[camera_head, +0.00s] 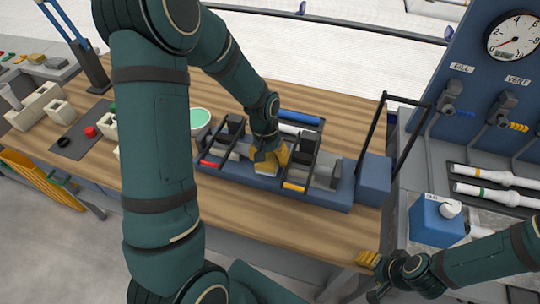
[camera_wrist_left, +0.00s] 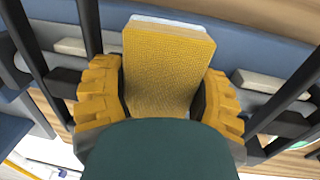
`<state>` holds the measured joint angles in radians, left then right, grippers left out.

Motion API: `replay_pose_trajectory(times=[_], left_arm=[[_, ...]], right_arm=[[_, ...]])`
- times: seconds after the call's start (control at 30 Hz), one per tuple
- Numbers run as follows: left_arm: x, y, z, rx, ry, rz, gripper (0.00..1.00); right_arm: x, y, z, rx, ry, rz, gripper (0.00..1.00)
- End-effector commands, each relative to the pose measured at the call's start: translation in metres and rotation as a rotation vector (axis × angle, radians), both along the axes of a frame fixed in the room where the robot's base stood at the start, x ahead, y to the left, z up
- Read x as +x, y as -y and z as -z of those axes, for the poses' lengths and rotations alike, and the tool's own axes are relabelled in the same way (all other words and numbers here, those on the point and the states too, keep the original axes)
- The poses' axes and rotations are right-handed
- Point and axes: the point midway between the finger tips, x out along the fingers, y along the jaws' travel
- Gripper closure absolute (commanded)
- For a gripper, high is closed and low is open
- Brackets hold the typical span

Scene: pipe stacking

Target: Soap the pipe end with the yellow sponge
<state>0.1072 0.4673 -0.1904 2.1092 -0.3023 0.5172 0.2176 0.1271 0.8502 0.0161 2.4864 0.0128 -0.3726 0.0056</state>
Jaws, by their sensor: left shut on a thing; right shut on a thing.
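The yellow sponge (camera_wrist_left: 168,65) with a pale edge is between the yellow fingers of my left gripper (camera_wrist_left: 160,100) in the left wrist view. In the head view, my left gripper (camera_head: 270,158) is shut on it, low over the blue clamp fixture (camera_head: 322,197), between its dark clamp bars. Whether the sponge touches a pipe end is hidden. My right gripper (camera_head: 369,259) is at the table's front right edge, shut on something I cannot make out. White pipes with coloured bands (camera_head: 494,194) lie at the right.
A green-topped round container (camera_head: 197,118) stands left of the fixture. A blue tube (camera_head: 300,117) lies behind it. A blue panel with a gauge (camera_head: 514,38) and a blue box (camera_head: 436,222) are at the right. Pale fittings (camera_head: 62,112) stand at the left. The front of the wooden table (camera_head: 285,222) is clear.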

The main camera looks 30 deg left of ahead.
Motion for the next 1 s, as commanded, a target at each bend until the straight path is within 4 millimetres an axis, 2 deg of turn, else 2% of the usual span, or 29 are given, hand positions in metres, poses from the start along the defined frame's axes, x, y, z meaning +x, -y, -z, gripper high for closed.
replay_pose_trajectory(times=[0.23, 0.7, 1.0], left_arm=[[-0.009, 0.003, 0.001, -0.002, -0.007, 0.003, 0.77], [0.008, -0.001, 0.001, -0.001, -0.002, 0.001, 0.77], [0.003, 0.0, 0.001, -0.002, -0.003, 0.002, 0.77]], right_arm=[[-0.004, 0.0, 0.003, -0.001, -0.011, 0.0, 0.53], [-0.004, 0.0, 0.003, -0.001, -0.012, -0.001, 0.53], [-0.004, 0.0, 0.003, -0.001, -0.012, -0.002, 0.53]])
